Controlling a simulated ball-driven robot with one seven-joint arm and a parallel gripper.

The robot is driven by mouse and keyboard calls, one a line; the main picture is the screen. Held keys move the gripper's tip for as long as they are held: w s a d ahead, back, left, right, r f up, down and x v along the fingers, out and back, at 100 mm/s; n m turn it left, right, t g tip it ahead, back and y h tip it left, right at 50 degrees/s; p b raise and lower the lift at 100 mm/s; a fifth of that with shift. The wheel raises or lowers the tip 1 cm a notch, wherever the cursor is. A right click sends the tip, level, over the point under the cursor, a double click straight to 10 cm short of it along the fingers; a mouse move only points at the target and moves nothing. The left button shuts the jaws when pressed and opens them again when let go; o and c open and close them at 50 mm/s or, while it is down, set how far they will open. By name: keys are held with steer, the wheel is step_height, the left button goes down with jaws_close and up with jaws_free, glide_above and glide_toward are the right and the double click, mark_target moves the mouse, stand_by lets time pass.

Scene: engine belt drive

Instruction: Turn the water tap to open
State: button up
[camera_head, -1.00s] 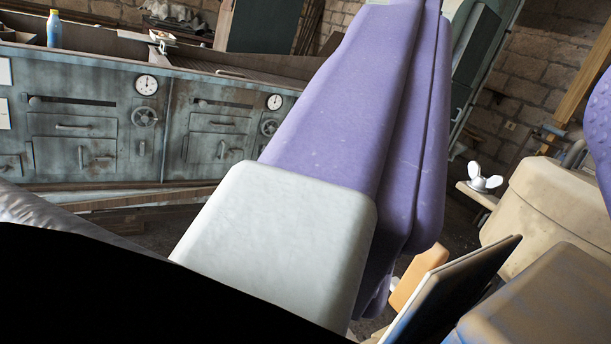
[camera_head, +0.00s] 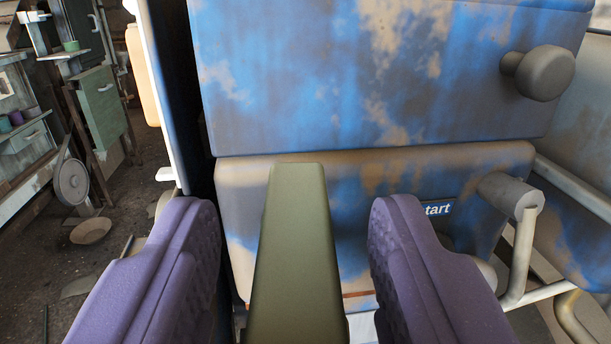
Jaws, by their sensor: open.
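My gripper (camera_head: 292,215) is open, with its two purple ridged fingers at the lower left and lower right of the view. A flat olive-green bar (camera_head: 295,250) lies between the fingers, with a visible gap on each side. It looks like a lever handle; I cannot tell for sure whether it is the water tap. Its near end runs out of the bottom of the view. It shows in front of a worn blue and brown machine block (camera_head: 340,185).
An upper blue block (camera_head: 350,80) carries a round knob (camera_head: 545,73) at right. A partly hidden "start" label (camera_head: 438,208) is behind the right finger. Pipes (camera_head: 520,250) stand at the right. At left are a green cabinet door (camera_head: 101,103) and a dish (camera_head: 91,231) on the floor.

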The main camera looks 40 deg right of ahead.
steer(key=shift+x, duration=1.15)
jaws_close()
steer(key=shift+n+t+y+b, duration=0.4)
steer(key=shift+t+y+b, duration=0.1)
steer(key=shift+b, duration=0.65)
steer(key=shift+n+t+y+b, duration=0.3)
steer(key=shift+n+y+b, duration=0.1)
steer(key=shift+y, duration=0.1)
steer(key=shift+r, duration=0.1)
jaws_free()
steer(key=shift+s+a, duration=0.1)
